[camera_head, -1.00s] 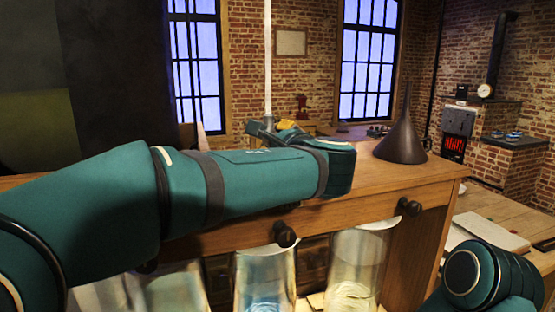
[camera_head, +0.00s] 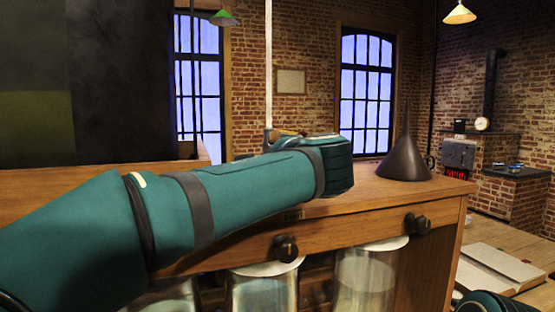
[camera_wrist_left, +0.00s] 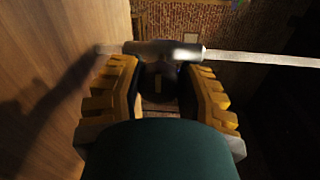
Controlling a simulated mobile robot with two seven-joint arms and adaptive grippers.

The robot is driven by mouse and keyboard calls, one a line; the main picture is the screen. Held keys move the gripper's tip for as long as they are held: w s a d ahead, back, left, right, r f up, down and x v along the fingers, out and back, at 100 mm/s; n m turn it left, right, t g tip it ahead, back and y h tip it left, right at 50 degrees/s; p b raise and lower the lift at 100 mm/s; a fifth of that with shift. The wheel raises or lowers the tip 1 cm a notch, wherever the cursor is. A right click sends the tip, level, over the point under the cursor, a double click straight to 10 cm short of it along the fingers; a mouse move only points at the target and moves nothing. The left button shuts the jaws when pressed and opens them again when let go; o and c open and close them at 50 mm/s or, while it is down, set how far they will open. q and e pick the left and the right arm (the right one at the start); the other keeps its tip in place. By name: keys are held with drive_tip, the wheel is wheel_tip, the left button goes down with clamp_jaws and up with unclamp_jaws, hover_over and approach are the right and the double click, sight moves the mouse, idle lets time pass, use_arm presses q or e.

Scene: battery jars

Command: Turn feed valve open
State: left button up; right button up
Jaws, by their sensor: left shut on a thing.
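The feed valve seems to be the metal fitting (camera_head: 268,136) at the foot of a thin pale upright pipe (camera_head: 268,70), behind the wooden cabinet top. In the left wrist view the fitting (camera_wrist_left: 165,50) and pipe (camera_wrist_left: 265,59) lie across the picture just past the fingertips. My left gripper (camera_wrist_left: 160,82) has its yellow toothed fingers on either side of a dark rounded part, seemingly the valve's handle, and is shut on it. In the head view my left wrist mostly hides this gripper. How far the valve is turned cannot be told. My right gripper is not in view.
A dark funnel-shaped cone (camera_head: 404,160) stands on the cabinet top (camera_head: 430,190). Dark knobs (camera_head: 286,248) (camera_head: 417,224) project from its front above glass jars (camera_head: 365,280). An open book (camera_head: 500,268) lies lower right. A stove (camera_head: 460,155) stands at the back right.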

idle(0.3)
use_arm(q)
drive_tip(key=o, duration=1.2)
drive_tip(key=shift+s, duration=0.1)
drive_tip(key=v, duration=1.1)
drive_tip(key=shift+s, duration=0.45)
drive_tip(key=shift+d, duration=0.1)
